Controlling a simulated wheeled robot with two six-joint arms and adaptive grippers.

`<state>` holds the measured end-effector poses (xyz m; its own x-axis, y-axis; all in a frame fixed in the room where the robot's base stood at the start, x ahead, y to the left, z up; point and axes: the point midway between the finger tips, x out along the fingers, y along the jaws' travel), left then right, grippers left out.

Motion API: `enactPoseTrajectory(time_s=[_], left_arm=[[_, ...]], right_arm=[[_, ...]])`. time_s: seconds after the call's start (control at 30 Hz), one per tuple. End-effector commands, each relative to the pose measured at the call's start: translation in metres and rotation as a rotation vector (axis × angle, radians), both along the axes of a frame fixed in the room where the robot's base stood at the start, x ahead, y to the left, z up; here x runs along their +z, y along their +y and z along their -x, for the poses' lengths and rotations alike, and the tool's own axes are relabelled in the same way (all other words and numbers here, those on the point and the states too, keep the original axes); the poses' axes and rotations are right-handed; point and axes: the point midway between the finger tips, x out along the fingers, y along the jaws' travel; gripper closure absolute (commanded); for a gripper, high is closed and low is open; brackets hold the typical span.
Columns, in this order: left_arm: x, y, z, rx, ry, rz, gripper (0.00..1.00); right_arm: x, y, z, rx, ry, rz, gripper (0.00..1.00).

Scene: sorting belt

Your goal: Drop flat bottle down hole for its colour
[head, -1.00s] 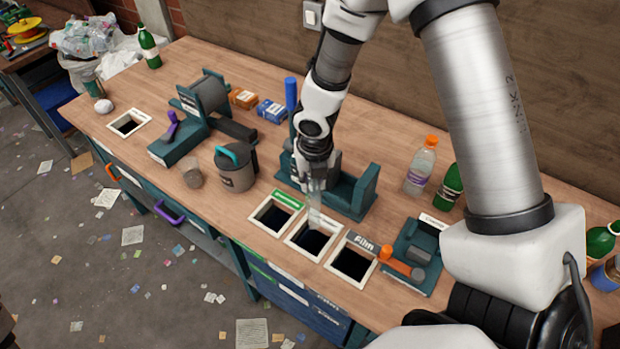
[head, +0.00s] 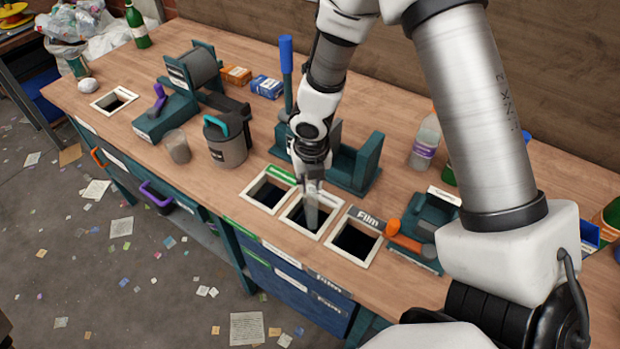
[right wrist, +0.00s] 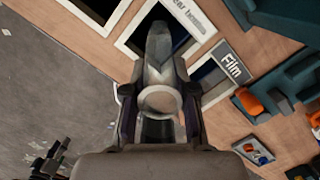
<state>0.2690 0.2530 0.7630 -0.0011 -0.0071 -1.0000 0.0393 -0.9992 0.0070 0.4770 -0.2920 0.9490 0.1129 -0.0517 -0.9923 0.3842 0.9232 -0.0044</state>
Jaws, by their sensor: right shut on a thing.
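My right gripper (head: 312,185) is shut on a flat bottle (head: 311,213), a pale grey, see-through crushed one. The bottle points down over the middle hole (head: 291,213), its lower end at or just inside the opening; I cannot tell how deep. In the right wrist view the bottle (right wrist: 158,55) is between the fingers, above a white-framed hole. The left hole (head: 246,196) has a green label. The right hole (head: 336,248) has a grey label reading "Film". A dark jointed shape at the lower left of the right wrist view looks like my left gripper (right wrist: 48,160); its jaws are unclear.
An orange-handled teal device (head: 420,238) stands right of the holes. A teal stand (head: 360,165) is behind them. A grey lidded pot (head: 228,148) and a clear cup (head: 177,147) stand left. A clear bottle (head: 425,142) is at the back right.

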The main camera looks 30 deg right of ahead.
Motion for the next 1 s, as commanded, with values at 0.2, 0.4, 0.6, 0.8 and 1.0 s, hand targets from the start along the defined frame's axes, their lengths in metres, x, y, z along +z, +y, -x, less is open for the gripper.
enactPoseTrajectory(time_s=[0.2, 0.4, 0.6, 0.8, 1.0], left_arm=[[0.000, 0.000, 0.000, 0.000, 0.000, 0.000, 0.42], [0.000, 0.000, 0.000, 0.000, 0.000, 0.000, 0.42], [0.000, 0.000, 0.000, 0.000, 0.000, 0.000, 0.42], [0.000, 0.000, 0.000, 0.000, 0.000, 0.000, 0.42], [0.000, 0.000, 0.000, 0.000, 0.000, 0.000, 0.42]], right_arm=[[0.000, 0.000, 0.000, 0.000, -0.001, 0.000, 1.00], [0.000, 0.000, 0.000, 0.000, 0.000, 0.000, 0.45], [0.001, 0.000, 0.000, 0.000, -0.001, 0.000, 0.45], [0.024, 0.001, 0.001, -0.002, -0.006, 0.002, 0.45], [0.076, 0.004, 0.006, -0.001, -0.007, 0.001, 0.45]])
